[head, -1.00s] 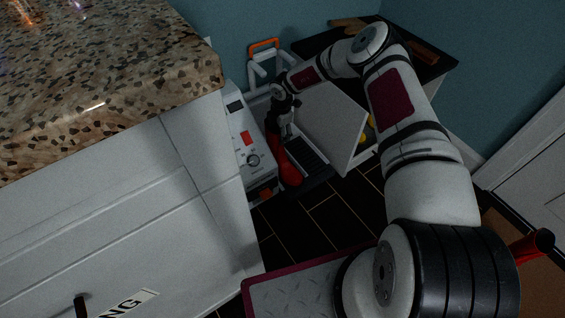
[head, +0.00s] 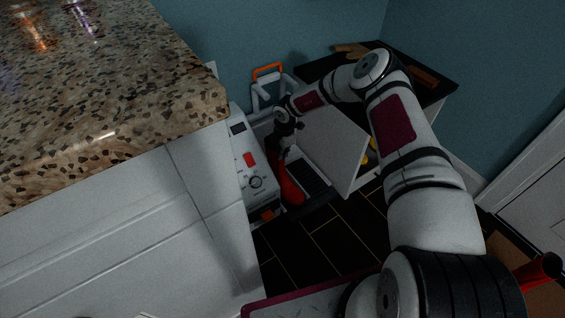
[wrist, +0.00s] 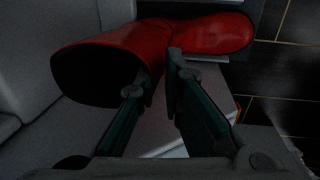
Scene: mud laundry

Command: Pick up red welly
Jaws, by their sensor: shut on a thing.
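The red welly (head: 289,184) is in the head view, between the white machine and the tilted white panel. In the wrist view the red welly (wrist: 207,37) lies across the upper part, its dark open top to the left and its foot to the right. My gripper (wrist: 161,70) is shut on the boot's near side, with one finger over the shaft's edge. In the head view my gripper (head: 284,146) is above the boot and hides its upper part. I cannot tell whether the boot touches what is under it.
A white machine (head: 252,162) with a dial stands close on the left. A white panel (head: 333,150) leans close on the right. A speckled counter (head: 110,85) fills the upper left. The dark tiled floor (head: 325,235) in front is clear.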

